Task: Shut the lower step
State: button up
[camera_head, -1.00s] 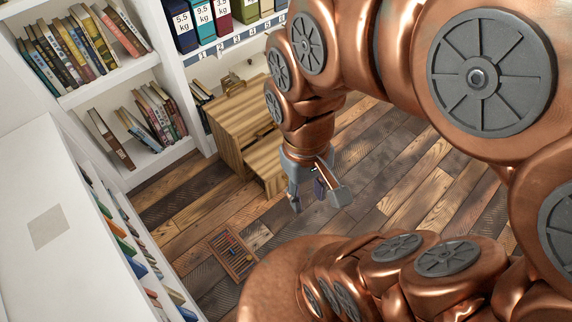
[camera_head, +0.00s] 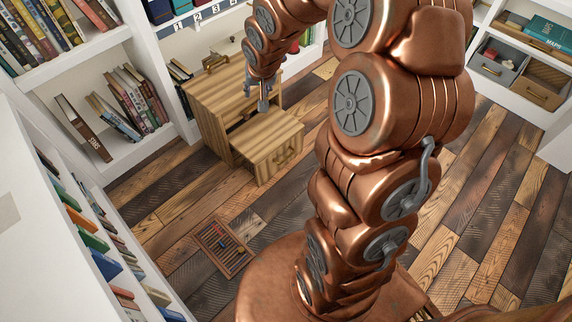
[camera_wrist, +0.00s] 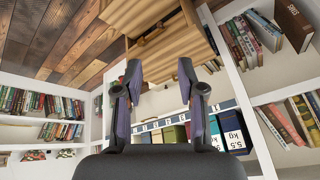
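The lower step (camera_head: 266,143) is a box of striped light wood with a dark handle on its front. It stands pulled out from the wooden step unit (camera_head: 212,108), whose taller part is behind it. My gripper (camera_head: 256,98) is over the step's rear part, near the taller part; contact cannot be told. In the wrist view my gripper (camera_wrist: 160,72) has its two fingers apart with nothing held between them. Striped wood of the unit (camera_wrist: 180,42) shows just beyond the fingertips. My arm covers part of the unit in the head view.
White bookshelves (camera_head: 110,50) stand behind and to the left. A small wooden frame with coloured beads (camera_head: 222,247) lies on the plank floor at the lower left. Open floor (camera_head: 215,195) lies in front of the step.

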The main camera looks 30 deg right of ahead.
jog(key=w+d+f+m+t+b, duration=0.1)
jog(key=w+d+f+b, duration=0.1)
jog(key=w+f+b, duration=0.3)
jog(key=w+d+f+m+t+y, duration=0.1)
jog(key=w+d+f, duration=0.2)
jog(key=f, duration=0.3)
jog(key=w+d+f+m+t+b, duration=0.1)
jog(key=w+d+f+t+b, duration=0.1)
jog(key=w+f+b, duration=0.3)
jog(key=m+t+y+b, duration=0.1)
jog(key=m+t+b, duration=0.35)
jog(key=b, duration=0.65)
send_over(286, 158)
jog(key=w, duration=0.1)
notch_tip(286, 158, down, 30)
jog(key=s+d+f+m+t+y+b, duration=0.25)
jog(key=s+f+b, duration=0.45)
jog(key=f, duration=0.7)
jog(key=shift+m+g, duration=0.3)
jog(key=shift+g, duration=0.1)
jog(key=shift+a+b+x, duration=0.2)
jog(key=shift+b+x, duration=0.7)
jog(key=shift+x, duration=0.75)
jog(key=shift+a+b+x, duration=0.2)
jog(key=shift+b+x, duration=0.65)
jog(key=shift+x, duration=0.8)
jog(key=shift+s+r, duration=0.1)
jog(key=shift+c, duration=0.2)
grip_shut()
